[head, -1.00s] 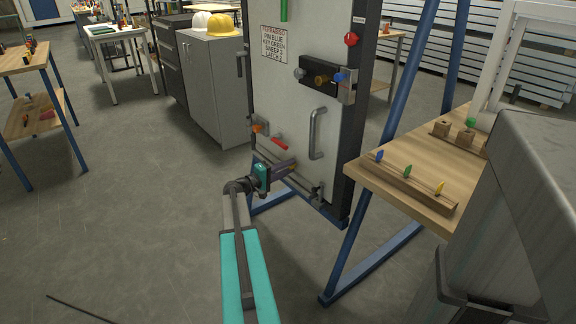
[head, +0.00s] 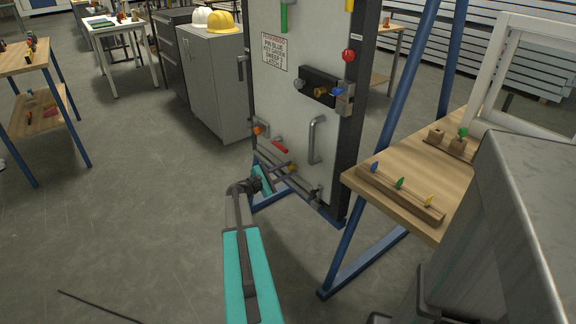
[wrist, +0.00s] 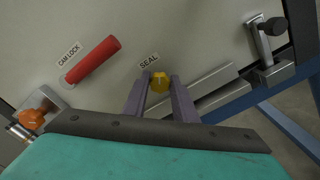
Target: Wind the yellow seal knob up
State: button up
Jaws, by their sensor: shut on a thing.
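The yellow seal knob (wrist: 159,82) sits low on the grey door panel, just below the SEAL label (wrist: 149,61) in the wrist view. My gripper (wrist: 160,80) has its two purple-grey fingers on either side of the knob and is shut on it. In the head view, my gripper (head: 290,166) reaches the lower part of the door (head: 275,110), and the knob is small and partly hidden there.
A red cam lock handle (wrist: 92,60) is left of the knob, with an orange knob (wrist: 31,118) further left. A black-knobbed latch (wrist: 262,38) is at the right. A grey door handle (head: 316,140) stands above my gripper. A wooden bench (head: 425,185) is to the right.

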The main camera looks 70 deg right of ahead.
jog(key=n+p, duration=0.3)
jog(key=n, duration=0.1)
jog(key=shift+s+a, duration=0.1)
jog(key=shift+s, duration=0.15)
jog(key=shift+f+n+p, duration=0.1)
jog(key=shift+n+p, duration=0.85)
jog(key=shift+n, duration=0.05)
jog(key=o, duration=1)
jog(key=shift+o, duration=0.2)
jog(key=shift+w, duration=0.15)
jog(key=shift+w, duration=0.1)
